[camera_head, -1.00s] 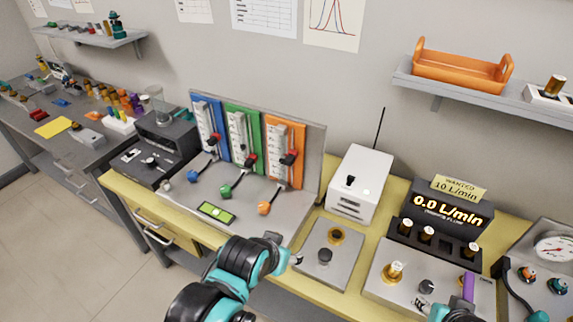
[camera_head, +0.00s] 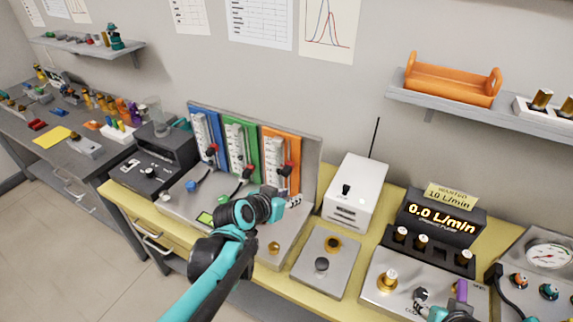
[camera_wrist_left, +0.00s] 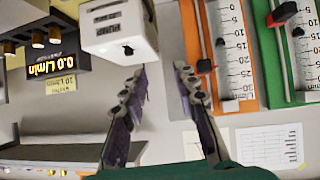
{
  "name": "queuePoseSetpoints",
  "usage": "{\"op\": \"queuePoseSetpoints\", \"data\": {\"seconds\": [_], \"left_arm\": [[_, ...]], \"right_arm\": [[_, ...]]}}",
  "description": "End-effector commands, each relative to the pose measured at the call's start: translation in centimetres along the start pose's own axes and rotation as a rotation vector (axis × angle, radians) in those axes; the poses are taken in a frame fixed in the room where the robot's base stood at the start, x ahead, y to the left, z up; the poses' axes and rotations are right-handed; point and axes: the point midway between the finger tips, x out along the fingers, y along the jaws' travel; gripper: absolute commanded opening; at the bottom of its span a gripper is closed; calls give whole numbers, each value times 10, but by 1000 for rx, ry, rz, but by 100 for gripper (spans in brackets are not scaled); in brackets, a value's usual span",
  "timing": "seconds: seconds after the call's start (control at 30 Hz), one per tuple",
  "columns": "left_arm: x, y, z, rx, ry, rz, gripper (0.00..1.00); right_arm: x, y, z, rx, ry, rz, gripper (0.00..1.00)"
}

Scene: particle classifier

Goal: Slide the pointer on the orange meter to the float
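The orange meter (camera_head: 281,150) is the rightmost of three upright meters in the head view. My left gripper (camera_wrist_left: 160,72) is open and empty, apart from the meter and to one side of the pointer. My right gripper (camera_head: 436,308) shows only partly at the bottom edge.
The white box (camera_head: 357,190) with an antenna stands right of the meter. The green meter (camera_head: 240,145) is close on the left. A grey plate (camera_head: 322,282) with knobs lies in front. The flow display (camera_head: 440,215) reads 0.0 L/min.

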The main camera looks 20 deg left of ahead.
Motion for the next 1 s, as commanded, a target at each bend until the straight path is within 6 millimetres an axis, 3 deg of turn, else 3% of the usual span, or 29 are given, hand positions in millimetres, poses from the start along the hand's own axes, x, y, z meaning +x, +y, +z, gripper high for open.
{"op": "queuePoseSetpoints", "data": {"seconds": [0.1, 0.3, 0.47, 0.8, 1.0], "left_arm": [[16, -37, -24, 9, 98, -32, 29], [26, -66, -36, 23, 177, -66, 29], [42, -69, -38, 27, 184, -67, 29], [94, -72, -47, 27, 182, -67, 29], [103, -72, -50, 26, 182, -68, 29]], "right_arm": [[-7, 0, -5, 0, 0, 0, 40], [-10, 0, -7, 0, 0, 0, 40], [-4, 0, -3, 0, 0, 0, 40], [9, 0, 6, 0, 0, 0, 40], [10, 0, 8, 0, 0, 0, 40]]}}
